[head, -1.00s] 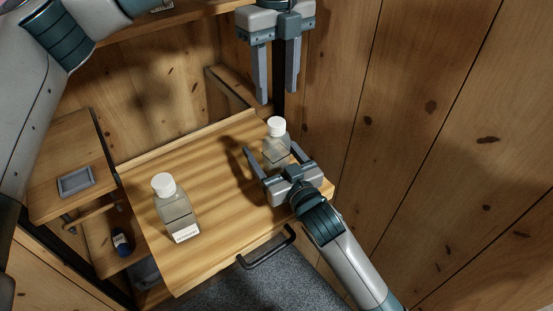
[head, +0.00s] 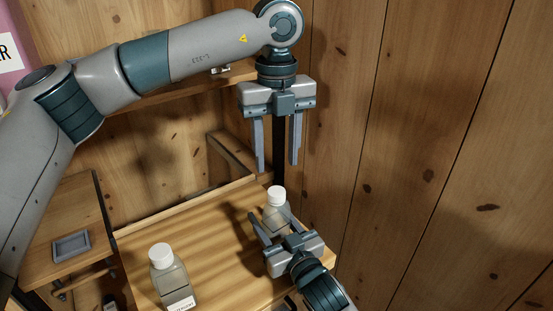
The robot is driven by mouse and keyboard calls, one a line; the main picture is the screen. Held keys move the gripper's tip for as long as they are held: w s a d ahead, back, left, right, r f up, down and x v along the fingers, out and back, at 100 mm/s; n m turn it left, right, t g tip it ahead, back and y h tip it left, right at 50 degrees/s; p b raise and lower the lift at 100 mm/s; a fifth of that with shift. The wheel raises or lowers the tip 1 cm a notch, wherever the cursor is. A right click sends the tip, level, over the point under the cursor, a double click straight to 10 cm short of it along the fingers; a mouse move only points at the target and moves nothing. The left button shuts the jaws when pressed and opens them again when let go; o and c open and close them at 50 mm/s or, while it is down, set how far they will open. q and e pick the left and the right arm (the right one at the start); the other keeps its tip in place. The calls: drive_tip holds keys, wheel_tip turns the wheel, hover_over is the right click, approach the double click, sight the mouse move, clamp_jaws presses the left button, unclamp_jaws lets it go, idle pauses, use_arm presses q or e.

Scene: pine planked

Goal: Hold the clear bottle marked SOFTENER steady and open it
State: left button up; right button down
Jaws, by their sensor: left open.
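Two clear bottles with white caps stand upright on the wooden worktop (head: 215,258). The rear bottle (head: 272,220) is near the right wall, its lower part partly hidden by my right gripper. The front bottle (head: 172,281) stands left, with a white label low on it, too small to read surely; I cannot tell which bottle is marked SOFTENER. My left gripper (head: 278,170) is open and empty, pointing down above the rear bottle's cap. My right gripper (head: 270,211) is at the rear bottle, its fingers spread; a gap shows between its left finger and the bottle.
A small grey tray (head: 71,246) lies on a wooden side shelf at left. A wooden shelf (head: 185,90) runs behind my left arm. Plank walls close in the back and right. A pink object with lettering (head: 10,45) is at the upper left edge. The worktop between the bottles is clear.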

use_arm(q)
drive_tip(key=m, duration=0.5)
drive_tip(key=shift+m, duration=0.4)
drive_tip(key=m, duration=0.5)
drive_tip(key=shift+m, duration=0.4)
drive_tip(key=m, duration=1.1)
drive_tip(key=shift+m, duration=0.4)
drive_tip(key=m, duration=0.5)
drive_tip(key=shift+m, duration=0.4)
drive_tip(key=m, duration=1.1)
drive_tip(key=shift+m, duration=0.4)
drive_tip(key=m, duration=0.5)
